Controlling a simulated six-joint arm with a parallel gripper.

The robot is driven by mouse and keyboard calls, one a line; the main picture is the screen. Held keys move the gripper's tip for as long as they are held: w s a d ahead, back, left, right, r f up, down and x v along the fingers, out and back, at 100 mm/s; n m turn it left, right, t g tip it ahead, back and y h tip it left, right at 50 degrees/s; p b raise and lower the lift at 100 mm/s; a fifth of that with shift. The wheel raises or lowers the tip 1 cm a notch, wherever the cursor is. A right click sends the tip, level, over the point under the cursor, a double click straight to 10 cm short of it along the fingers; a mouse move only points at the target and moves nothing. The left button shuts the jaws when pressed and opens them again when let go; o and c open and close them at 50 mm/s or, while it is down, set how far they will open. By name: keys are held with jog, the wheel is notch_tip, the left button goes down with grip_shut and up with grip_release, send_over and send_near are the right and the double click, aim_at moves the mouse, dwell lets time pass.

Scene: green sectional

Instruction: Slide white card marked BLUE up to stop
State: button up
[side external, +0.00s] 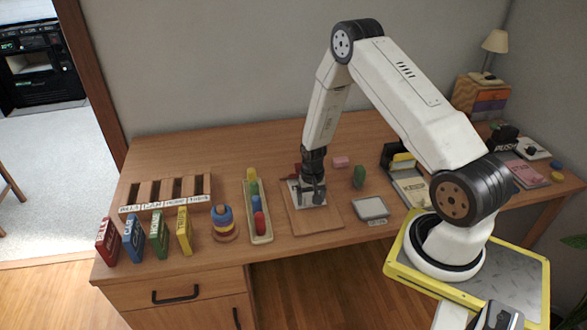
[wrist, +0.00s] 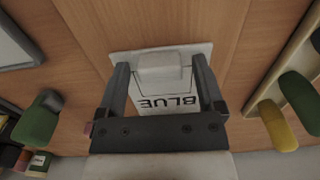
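The white card marked BLUE (wrist: 145,88) lies flat on a wooden board (side external: 325,221), with its lettering upside down in the wrist view. A pale raised block (wrist: 160,68) stands on the card. My gripper (wrist: 160,72) is low over the card, its two fingers on either side of the block with small gaps visible. In the side external view my gripper (side external: 317,192) covers the right part of the card (side external: 298,194). A small dark red piece (side external: 298,169) is just behind the card; I cannot tell whether it is the stop.
Left of the board are a tray with coloured pegs (side external: 262,235) and a ring stacker (side external: 223,224). Right of it are a green piece (side external: 359,176), a pink block (side external: 341,161) and a grey-framed pad (side external: 371,208). The board's front part is clear.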

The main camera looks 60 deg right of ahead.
jog(key=shift+o, duration=0.2)
jog(key=shift+r, duration=3.9)
jog(key=shift+r, duration=0.1)
jog(key=shift+a+r, duration=0.25)
jog(key=s+a+r+n+t, duration=0.1)
jog(key=s+a+r+n, duration=0.3)
jog(key=a+r, duration=0.3)
jog(key=s+a+r+n+t, duration=0.1)
jog(key=s+a+r+n, duration=0.3)
jog(key=a+r, duration=0.4)
jog(key=a+n, duration=0.1)
jog(key=a, duration=0.3)
jog(key=shift+s+r+t, duration=0.2)
jog(key=shift+s+t, duration=0.1)
